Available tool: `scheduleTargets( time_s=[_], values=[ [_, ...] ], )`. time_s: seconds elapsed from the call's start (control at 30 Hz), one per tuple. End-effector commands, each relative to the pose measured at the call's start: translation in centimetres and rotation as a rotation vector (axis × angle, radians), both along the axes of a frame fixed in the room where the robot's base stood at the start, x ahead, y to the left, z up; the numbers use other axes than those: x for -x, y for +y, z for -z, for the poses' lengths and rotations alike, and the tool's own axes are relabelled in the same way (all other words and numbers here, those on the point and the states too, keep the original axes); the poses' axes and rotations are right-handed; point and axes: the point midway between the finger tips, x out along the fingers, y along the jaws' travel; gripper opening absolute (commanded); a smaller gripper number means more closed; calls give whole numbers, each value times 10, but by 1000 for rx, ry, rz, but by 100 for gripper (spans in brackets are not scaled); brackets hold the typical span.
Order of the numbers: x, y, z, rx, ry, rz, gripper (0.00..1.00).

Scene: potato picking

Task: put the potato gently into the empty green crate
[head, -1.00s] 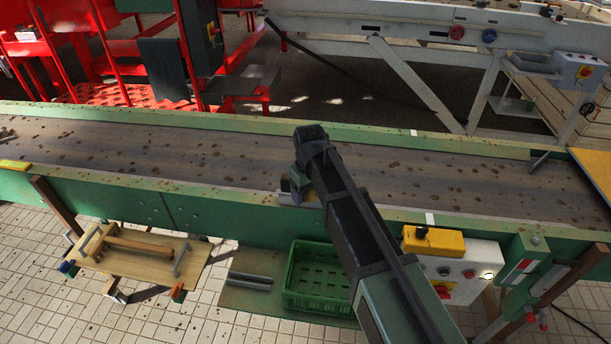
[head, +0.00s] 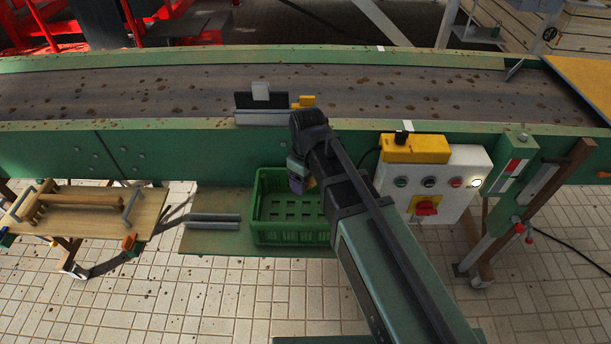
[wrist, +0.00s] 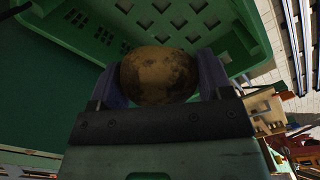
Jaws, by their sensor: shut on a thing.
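A brown potato with dark patches (wrist: 160,74) is between the two fingers of my gripper (wrist: 160,80) in the wrist view. The jaws are shut on it. The green crate (head: 262,236) stands on a low shelf under the conveyor's near side. Its visible floor is bare. In the head view my gripper (head: 298,182) is over the crate's right part, and the potato is hidden there by my arm. In the wrist view the crate's slotted wall and floor (wrist: 95,20) show behind the potato. I cannot tell how far the potato is above the crate floor.
The conveyor's green side (head: 210,155) rises just behind the crate. A white control box (head: 455,165) with a yellow top unit (head: 415,148) is to the right. Grey bars (head: 213,220) lie left of the crate. A wooden board (head: 80,215) is farther left.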

Motion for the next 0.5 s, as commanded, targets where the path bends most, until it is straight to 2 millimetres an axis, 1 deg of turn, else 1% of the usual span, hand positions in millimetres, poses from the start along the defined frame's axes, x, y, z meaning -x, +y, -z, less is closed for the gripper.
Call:
scheduleTargets(
  time_s=[0.03, 0.1, 0.17, 0.23, 0.47, 0.5],
  values=[
    [0, 0, 16, 0, 0, 0, 48],
    [0, 0, 26, 0, 0, 0, 48],
    [0, 0, 31, 0, 0, 0, 48],
    [0, 0, 33, 0, 0, 0, 48],
    [0, 0, 31, 0, 0, 0, 48],
    [0, 0, 31, 0, 0, 0, 79]
  ],
)
